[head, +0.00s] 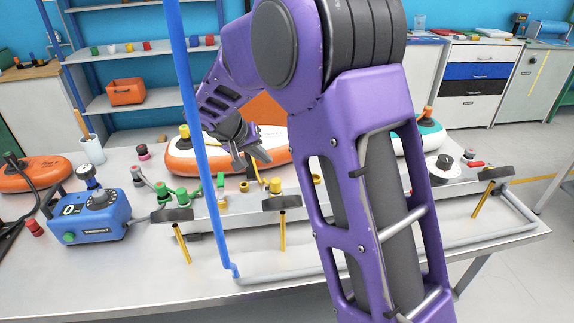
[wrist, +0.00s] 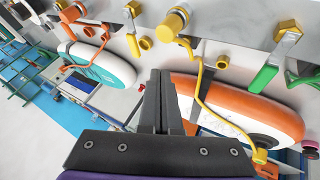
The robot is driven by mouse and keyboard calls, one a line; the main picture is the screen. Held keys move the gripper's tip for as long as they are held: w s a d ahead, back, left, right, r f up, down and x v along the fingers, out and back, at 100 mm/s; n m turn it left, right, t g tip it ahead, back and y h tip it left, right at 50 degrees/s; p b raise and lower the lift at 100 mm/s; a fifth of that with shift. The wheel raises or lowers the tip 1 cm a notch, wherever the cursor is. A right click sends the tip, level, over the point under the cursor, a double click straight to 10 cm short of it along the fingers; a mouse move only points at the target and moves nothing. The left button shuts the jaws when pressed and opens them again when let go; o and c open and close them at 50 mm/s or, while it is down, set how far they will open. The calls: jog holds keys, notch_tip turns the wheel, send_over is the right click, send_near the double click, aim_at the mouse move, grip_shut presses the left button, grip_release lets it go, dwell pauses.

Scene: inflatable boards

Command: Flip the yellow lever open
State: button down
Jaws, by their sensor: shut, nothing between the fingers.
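The yellow lever (wrist: 134,45) shows in the wrist view as a thin metal strip with a yellow grip, running down the picture from a yellow nut (wrist: 132,8). I cannot make it out in the head view, where my arm covers part of the bench. My gripper (wrist: 160,75) is shut and empty. In the wrist view its tips are below and slightly right of the lever's grip, with a visible gap. In the head view my gripper (head: 250,153) is above the bench in front of an orange-and-white board.
A yellow hose (wrist: 202,82) curves from a yellow fitting (wrist: 175,20), close right of my fingers. A blue pump (head: 92,217) stands on the table; a blue pole (head: 188,90) rises in front.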

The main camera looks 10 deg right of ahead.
jog(key=x, duration=0.9)
jog(key=shift+d+f, duration=0.25)
jog(key=shift+f, duration=0.05)
jog(key=shift+w+d+p, duration=0.15)
jog(key=shift+d+p, duration=0.25)
jog(key=shift+d, duration=1.6)
